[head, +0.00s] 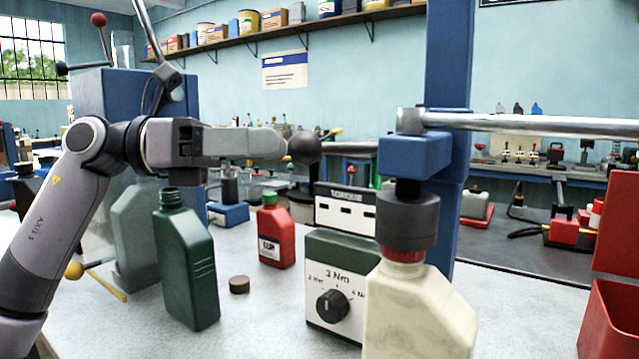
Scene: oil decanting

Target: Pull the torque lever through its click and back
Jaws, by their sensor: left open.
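The torque lever is a short grey rod ending in a black ball knob (304,147), left of the blue head block (415,155). My left gripper (280,143) is open, pointing right, with its fingertips at the knob's left side. I cannot tell whether they touch it or reach around it. A dark chuck (407,220) hangs below the block, over the red-collared neck of a cream bottle (418,310). Beside it stands the green torque box (325,265) with a dial (333,306) marked in Nm and a display panel (345,208). My right gripper is out of view.
An open dark green bottle (186,265) stands under my left forearm. A brown cap (239,285) and a red bottle (275,235) are on the bench. A blue post (448,60) and a long metal bar (540,124) bound the right. A red bin (608,320) is at far right.

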